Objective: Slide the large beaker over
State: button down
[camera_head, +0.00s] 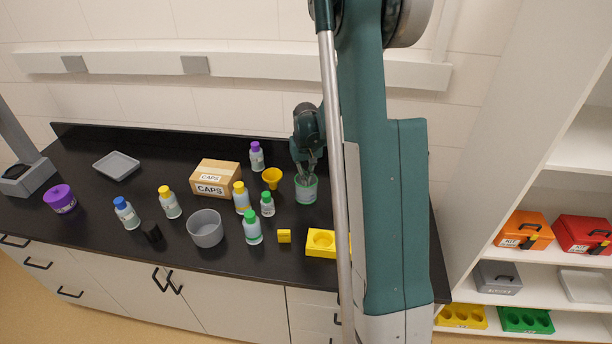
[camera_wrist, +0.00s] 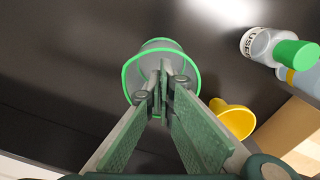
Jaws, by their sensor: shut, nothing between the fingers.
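The beaker (camera_head: 306,191) is clear with a green rim and stands upright on the black bench, just left of my arm. It also shows in the wrist view (camera_wrist: 135,84), partly covered by my fingers. My gripper (camera_head: 308,172) points down over the beaker's mouth. In the wrist view its fingers (camera_wrist: 162,72) are closed together with nothing between them, and the tips overlap the mouth. I cannot tell how far the tips reach inside the rim.
A yellow funnel (camera_head: 272,176) and a small green-capped bottle (camera_head: 267,205) stand close on the beaker's left. A purple-capped bottle (camera_head: 256,158) is behind them. A yellow block with a round recess (camera_head: 321,242) lies in front. My arm hides the bench to the right.

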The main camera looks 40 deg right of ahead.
jog(key=shift+f, duration=1.65)
jog(key=shift+w+d+b, duration=0.2)
jog(key=shift+w+d, duration=0.05)
jog(key=shift+w, duration=0.35)
jog(key=shift+w+d+b, duration=0.15)
jog(key=shift+w+d, duration=0.1)
jog(key=shift+w, duration=0.35)
jog(key=shift+w+d+b, duration=0.2)
jog(key=shift+w+d, duration=0.05)
jog(key=shift+w, duration=0.35)
jog(key=shift+r, duration=0.1)
notch_tip(320, 180, up, 10)
jog(key=p, duration=0.3)
